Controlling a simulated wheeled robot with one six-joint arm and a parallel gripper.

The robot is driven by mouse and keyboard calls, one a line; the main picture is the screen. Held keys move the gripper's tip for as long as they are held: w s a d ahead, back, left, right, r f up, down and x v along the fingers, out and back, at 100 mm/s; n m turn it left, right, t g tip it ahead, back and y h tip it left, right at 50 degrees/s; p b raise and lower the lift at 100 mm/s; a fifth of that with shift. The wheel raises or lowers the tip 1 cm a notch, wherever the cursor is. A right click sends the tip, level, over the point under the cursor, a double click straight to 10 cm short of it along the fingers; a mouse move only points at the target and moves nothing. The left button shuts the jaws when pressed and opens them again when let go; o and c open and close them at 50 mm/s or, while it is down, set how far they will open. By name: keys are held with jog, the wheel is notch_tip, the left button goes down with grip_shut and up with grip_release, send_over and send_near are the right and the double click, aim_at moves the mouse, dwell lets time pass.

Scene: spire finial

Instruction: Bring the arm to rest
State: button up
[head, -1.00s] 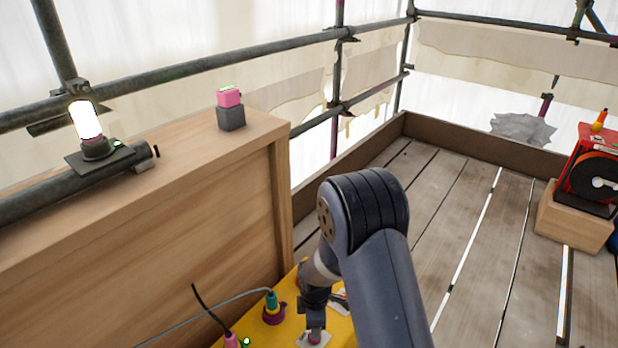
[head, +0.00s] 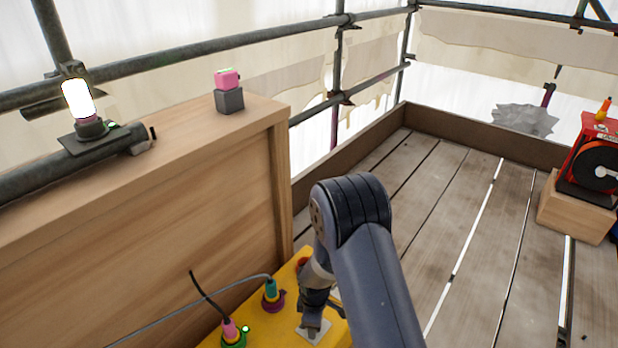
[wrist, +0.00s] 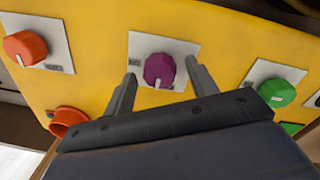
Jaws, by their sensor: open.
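My gripper (wrist: 160,92) is open in the wrist view. Its two fingers stand on either side of a purple knob (wrist: 159,70) on a white plate, with a gap on each side. The knob sits on a yellow panel (wrist: 90,85), between an orange-red knob (wrist: 25,48) at left and a green knob (wrist: 277,92) at right. In the head view my arm (head: 365,250) bends down to the yellow box (head: 262,328). The fingertips and the purple knob are hidden there.
Two plugs, one pink (head: 230,330) and one teal (head: 271,290), stand in the box with cables. A wooden cabinet (head: 180,200) is at left, bearing a pink-topped block (head: 229,95). A lit lamp (head: 78,100) stands further left. A red reel device (head: 595,160) is at right.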

jog(key=m, duration=0.4)
jog(key=shift+b, duration=0.4)
jog(key=m+b, duration=0.1)
jog(key=m, duration=0.3)
jog(key=m+b, duration=0.1)
jog(key=m, duration=0.6)
jog(key=shift+w+g, duration=0.1)
jog(key=shift+g, duration=0.2)
jog(key=shift+r+m, duration=0.2)
jog(key=shift+m, duration=0.2)
jog(key=shift+a+r+p, duration=0.1)
jog(key=shift+r+p, duration=0.2)
jog(key=shift+r, duration=0.9)
